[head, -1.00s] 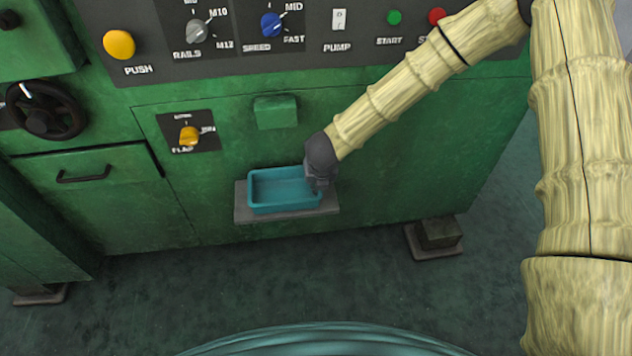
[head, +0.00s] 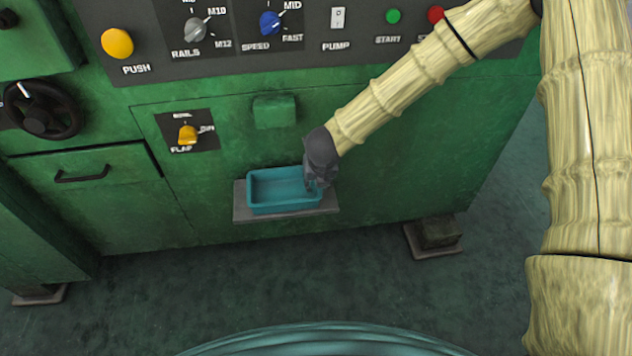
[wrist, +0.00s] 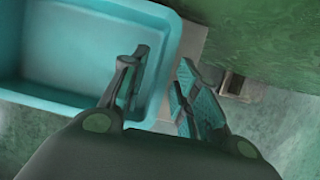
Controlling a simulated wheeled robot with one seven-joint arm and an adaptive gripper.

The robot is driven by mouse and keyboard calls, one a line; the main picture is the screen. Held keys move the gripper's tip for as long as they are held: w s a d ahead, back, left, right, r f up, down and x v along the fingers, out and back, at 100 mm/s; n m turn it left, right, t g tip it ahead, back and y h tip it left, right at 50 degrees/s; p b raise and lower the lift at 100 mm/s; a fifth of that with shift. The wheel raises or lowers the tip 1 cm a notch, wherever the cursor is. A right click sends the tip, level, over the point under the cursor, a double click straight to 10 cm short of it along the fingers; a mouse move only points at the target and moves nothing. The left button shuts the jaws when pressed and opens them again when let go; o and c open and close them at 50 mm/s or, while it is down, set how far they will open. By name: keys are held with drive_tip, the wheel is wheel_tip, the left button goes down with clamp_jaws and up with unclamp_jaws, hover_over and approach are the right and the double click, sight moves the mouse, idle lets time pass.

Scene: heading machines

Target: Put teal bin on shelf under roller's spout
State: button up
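The teal bin (head: 285,208) sits upright on the small grey shelf (head: 243,214) on the green machine's front. A green block-shaped spout (head: 274,112) sticks out of the panel above it. My gripper (head: 317,184) is at the bin's right end. In the wrist view, my gripper (wrist: 160,90) has its fingers apart, one inside the teal bin (wrist: 60,98) and one outside. The bin's wall lies between them, with gaps visible. The shelf (wrist: 190,45) shows beside the bin there.
A yellow flap knob (head: 187,135) is left of the spout. A control panel (head: 350,62) with knobs and buttons runs above. A drawer handle (head: 82,174) and a black handwheel (head: 42,110) are at left. The floor (head: 300,280) below the shelf is clear.

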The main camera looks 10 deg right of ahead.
drive_tip(key=v, duration=1)
drive_tip(key=w+d+f+n+h+b, duration=0.1)
drive_tip(key=w+d+f+n, duration=0.15)
drive_tip(key=d+f, duration=0.35)
drive_tip(key=w+d+f+n+b, duration=0.1)
drive_tip(key=d+f+n, duration=0.25)
drive_tip(key=f, duration=0.35)
drive_tip(key=s+d+f+n+g+p, duration=0.1)
drive_tip(key=s+f+n, duration=0.4)
drive_tip(key=s+n, duration=0.4)
drive_tip(key=s+d+f+n+g, duration=0.1)
drive_tip(key=s+f+n, duration=0.5)
drive_tip(key=s, duration=0.5)
drive_tip(key=s+d+f+n+g+p, duration=0.1)
drive_tip(key=s+f+n, duration=0.4)
drive_tip(key=s+n, duration=0.5)
drive_tip(key=s+r+n+g+y, duration=0.1)
drive_tip(key=s+n+g, duration=0.1)
drive_tip(key=s+n, duration=0.5)
wheel_tip(320, 180, up, 19)
drive_tip(key=s+m+p, duration=0.1)
drive_tip(key=m+p, duration=0.1)
drive_tip(key=p, duration=1.8)
drive_tip(key=shift+d, duration=0.15)
